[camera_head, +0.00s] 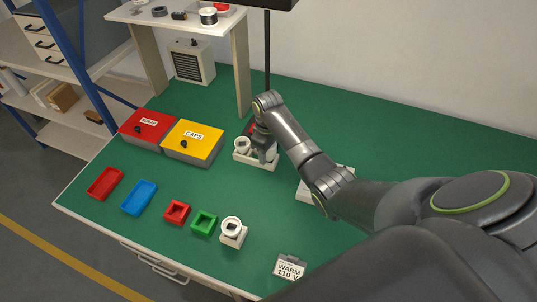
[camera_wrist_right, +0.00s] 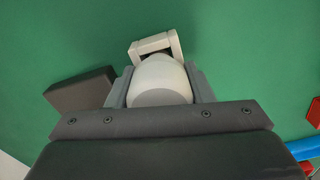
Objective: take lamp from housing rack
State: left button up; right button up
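The white housing rack (camera_head: 262,163) stands on the green bench, in the middle of the head view. A white ring-shaped piece (camera_head: 241,146) sits at its left end. My right gripper (camera_head: 265,152) points down at the rack's right part, beside that ring. In the right wrist view a white rounded lamp (camera_wrist_right: 162,80) fills the space between the two grey fingers of the gripper (camera_wrist_right: 160,88), with no gap showing on either side. A pale angular bracket (camera_wrist_right: 152,46) shows just beyond the lamp. The arm hides part of the rack in the head view. My left gripper is out of view.
A red box (camera_head: 140,125) and a yellow box (camera_head: 185,146) labelled CAPS stand left of the rack. Red and blue trays (camera_head: 139,198), small red and green holders (camera_head: 204,222) and a white ring stand (camera_head: 233,235) lie in front. A shelf post (camera_head: 241,75) rises behind.

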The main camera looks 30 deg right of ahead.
jog(key=c, duration=0.4)
jog(key=shift+o, duration=0.2)
notch_tip(320, 180, up, 10)
jog(key=shift+f, duration=0.1)
jog(key=shift+r+p, duration=0.45)
jog(key=shift+r, duration=0.15)
notch_tip(320, 180, up, 4)
jog(key=p, duration=0.5)
jog(key=shift+f, duration=0.25)
